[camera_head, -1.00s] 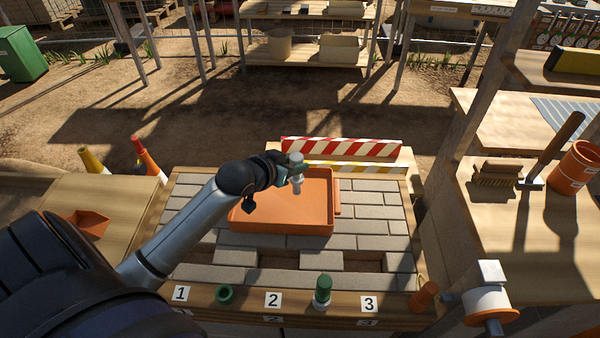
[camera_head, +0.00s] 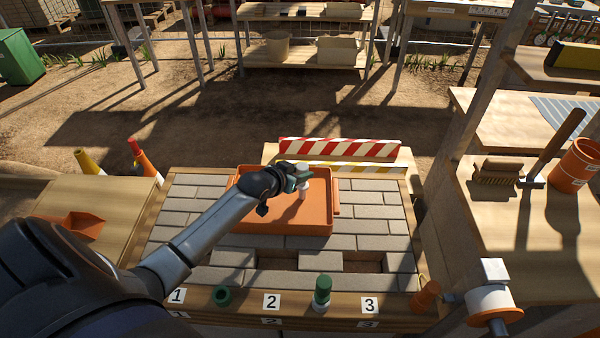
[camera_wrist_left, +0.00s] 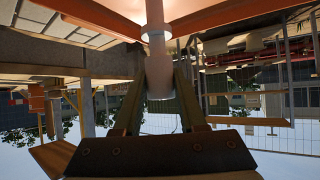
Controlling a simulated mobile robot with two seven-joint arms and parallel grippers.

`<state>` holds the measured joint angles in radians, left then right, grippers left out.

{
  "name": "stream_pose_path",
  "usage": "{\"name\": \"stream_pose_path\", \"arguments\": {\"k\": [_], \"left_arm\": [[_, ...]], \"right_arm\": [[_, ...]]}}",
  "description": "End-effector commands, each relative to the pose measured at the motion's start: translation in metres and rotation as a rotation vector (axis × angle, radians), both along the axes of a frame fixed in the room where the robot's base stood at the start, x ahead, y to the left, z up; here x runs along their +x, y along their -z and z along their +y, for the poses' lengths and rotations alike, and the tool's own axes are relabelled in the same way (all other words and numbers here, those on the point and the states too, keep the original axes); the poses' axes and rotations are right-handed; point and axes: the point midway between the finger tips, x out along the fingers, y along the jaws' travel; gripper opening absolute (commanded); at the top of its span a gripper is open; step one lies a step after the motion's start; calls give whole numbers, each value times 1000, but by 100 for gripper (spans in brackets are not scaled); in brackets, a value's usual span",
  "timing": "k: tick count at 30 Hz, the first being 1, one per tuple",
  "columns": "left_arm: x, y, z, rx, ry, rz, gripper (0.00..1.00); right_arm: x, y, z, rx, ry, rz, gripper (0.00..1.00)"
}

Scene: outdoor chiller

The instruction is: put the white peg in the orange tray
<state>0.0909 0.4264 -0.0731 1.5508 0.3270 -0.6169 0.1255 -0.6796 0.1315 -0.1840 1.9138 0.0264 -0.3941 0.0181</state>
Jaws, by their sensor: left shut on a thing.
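The white peg (camera_head: 303,193) is upright in my left gripper (camera_head: 301,179), over the inside of the orange tray (camera_head: 285,226). My left gripper is shut on the peg's upper part. In the left wrist view the white peg (camera_wrist_left: 155,45) stands between the two fingers (camera_wrist_left: 160,88), and its far end is at or close to the orange tray's floor (camera_wrist_left: 185,8). I cannot tell for sure whether it touches. The tray lies on the grey paving of the workbench. My right gripper is not in view.
A green peg (camera_head: 322,292) and a green ring (camera_head: 221,296) sit on the bench's front edge by number labels. An orange piece (camera_head: 426,295) is at the right corner. A red-and-white striped barrier (camera_head: 340,148) stands behind the tray. Paving right of the tray is clear.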

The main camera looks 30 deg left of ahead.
Motion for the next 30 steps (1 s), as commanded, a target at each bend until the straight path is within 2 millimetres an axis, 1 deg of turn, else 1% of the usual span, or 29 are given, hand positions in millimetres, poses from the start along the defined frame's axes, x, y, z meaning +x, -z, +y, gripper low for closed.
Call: {"name": "stream_pose_path", "arguments": {"k": [5, 6, 14, 20, 23, 26, 30], "left_arm": [[0, 3, 0, 0, 0, 0, 0], [0, 3, 0, 0, 0, 1, 42], [0, 2, 0, 0, 0, 1, 70], [0, 2, 0, 0, 0, 0, 70], [0, -1, 0, 0, 0, 0, 70], [-6, -5, 0, 1, -1, 1, 70], [-24, -16, 0, 3, 2, 1, 70]], "right_arm": [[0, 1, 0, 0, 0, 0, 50], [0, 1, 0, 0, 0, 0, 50], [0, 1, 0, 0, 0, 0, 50], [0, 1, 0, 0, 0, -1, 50], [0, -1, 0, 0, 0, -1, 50], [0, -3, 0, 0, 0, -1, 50], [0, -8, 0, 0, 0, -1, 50]]}}
